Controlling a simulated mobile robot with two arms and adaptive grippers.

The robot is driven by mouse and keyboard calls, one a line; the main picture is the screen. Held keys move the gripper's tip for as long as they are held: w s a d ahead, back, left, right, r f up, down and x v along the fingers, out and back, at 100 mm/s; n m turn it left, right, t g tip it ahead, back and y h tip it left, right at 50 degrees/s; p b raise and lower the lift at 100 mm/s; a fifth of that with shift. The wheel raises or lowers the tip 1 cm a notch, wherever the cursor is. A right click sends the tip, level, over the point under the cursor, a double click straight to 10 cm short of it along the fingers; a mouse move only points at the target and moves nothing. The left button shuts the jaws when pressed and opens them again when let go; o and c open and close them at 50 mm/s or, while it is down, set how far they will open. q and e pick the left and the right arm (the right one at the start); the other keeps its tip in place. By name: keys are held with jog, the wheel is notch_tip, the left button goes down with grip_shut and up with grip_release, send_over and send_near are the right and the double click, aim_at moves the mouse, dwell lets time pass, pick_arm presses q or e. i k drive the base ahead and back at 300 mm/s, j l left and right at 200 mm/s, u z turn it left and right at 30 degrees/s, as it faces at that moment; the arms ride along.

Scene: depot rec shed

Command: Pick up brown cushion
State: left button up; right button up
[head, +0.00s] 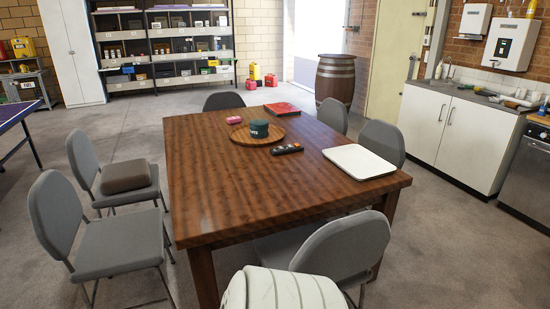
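The brown cushion (125,175) lies flat on the seat of a grey chair (83,160) on the left side of the wooden table. Its top and front faces are in plain view, and nothing covers it. Neither of my grippers shows in the head view. A pale ribbed rounded shape stands at the bottom edge, and I cannot tell what it is.
The wooden table (225,195) fills the middle, with several grey chairs around it. A second grey chair (118,245) stands nearer on the left. A blue table tennis table (14,112) is at the far left. Floor is clear between it and the chairs.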

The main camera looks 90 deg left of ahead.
aim_at(126, 176)
jog(key=u, duration=3.9)
jog(key=i+j+u, duration=0.6)
jog(key=i+u, duration=0.3)
jog(key=i, duration=0.15)
jog(key=i+u, duration=0.45)
jog(key=i+j+u, duration=0.1)
jog(key=i, duration=1.55)
jog(key=i+l+z, duration=0.2)
jog(key=i+z, duration=0.75)
jog(key=i+j+z, duration=0.1)
jog(key=i+z, duration=0.2)
jog(key=z, duration=0.2)
